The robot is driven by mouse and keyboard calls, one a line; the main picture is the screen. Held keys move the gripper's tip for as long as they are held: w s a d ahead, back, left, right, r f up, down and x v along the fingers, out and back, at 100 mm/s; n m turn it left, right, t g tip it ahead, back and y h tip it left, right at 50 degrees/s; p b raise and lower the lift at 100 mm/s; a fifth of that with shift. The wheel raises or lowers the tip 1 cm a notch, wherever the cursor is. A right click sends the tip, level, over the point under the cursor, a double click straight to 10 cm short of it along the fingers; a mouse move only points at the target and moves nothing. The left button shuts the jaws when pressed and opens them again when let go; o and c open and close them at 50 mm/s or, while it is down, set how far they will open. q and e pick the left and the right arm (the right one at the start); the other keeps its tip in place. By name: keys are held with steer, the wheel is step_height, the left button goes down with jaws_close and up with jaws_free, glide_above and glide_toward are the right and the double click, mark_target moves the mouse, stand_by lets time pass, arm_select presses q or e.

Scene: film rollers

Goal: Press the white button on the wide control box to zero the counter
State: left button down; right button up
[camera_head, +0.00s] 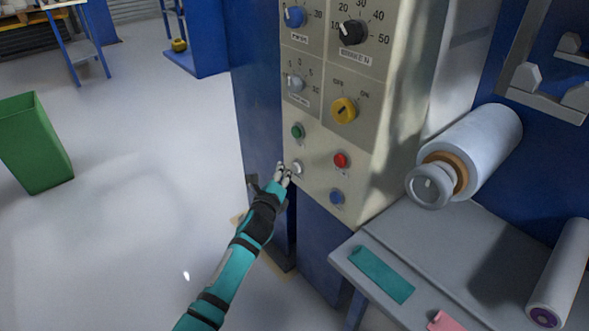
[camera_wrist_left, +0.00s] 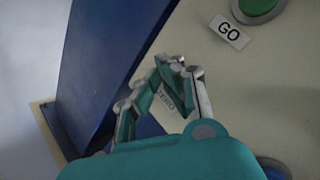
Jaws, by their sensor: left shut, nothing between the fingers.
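The wide control box (camera_head: 318,178) is a beige panel with knobs above and several coloured buttons below. The white button (camera_head: 297,168) sits at its lower left, under the green button (camera_head: 297,131). My left gripper (camera_head: 283,169) is shut and empty, its fingertips right beside the white button at the panel's left edge. I cannot tell whether they touch it. In the left wrist view the closed fingertips (camera_wrist_left: 172,64) lie over the panel, with a partly covered label reading ZERO (camera_wrist_left: 165,100) behind them. The white button is hidden there. My right gripper is not in view.
A red button (camera_head: 340,160) and a blue button (camera_head: 336,197) are to the right of the white one. A yellow knob (camera_head: 343,110) is above. A grey table (camera_head: 420,240) with film rolls stands at right. A green bin (camera_head: 35,145) stands at far left on open floor.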

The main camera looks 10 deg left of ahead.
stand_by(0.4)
arm_select(q)
steer(key=shift+w+d, duration=0.3)
steer(key=shift+w, duration=0.05)
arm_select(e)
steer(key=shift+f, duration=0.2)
arm_select(q)
steer(key=shift+w+d+b, duration=0.3)
steer(key=shift+w+b, duration=0.05)
steer(key=shift+b, duration=0.05)
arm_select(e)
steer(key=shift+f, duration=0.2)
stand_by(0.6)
arm_select(q)
steer(key=shift+s+a+p, duration=0.55)
steer(key=shift+s+p, duration=0.05)
steer(key=shift+s, duration=0.1)
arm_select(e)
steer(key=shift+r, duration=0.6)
arm_select(q)
steer(key=shift+s+a, duration=0.1)
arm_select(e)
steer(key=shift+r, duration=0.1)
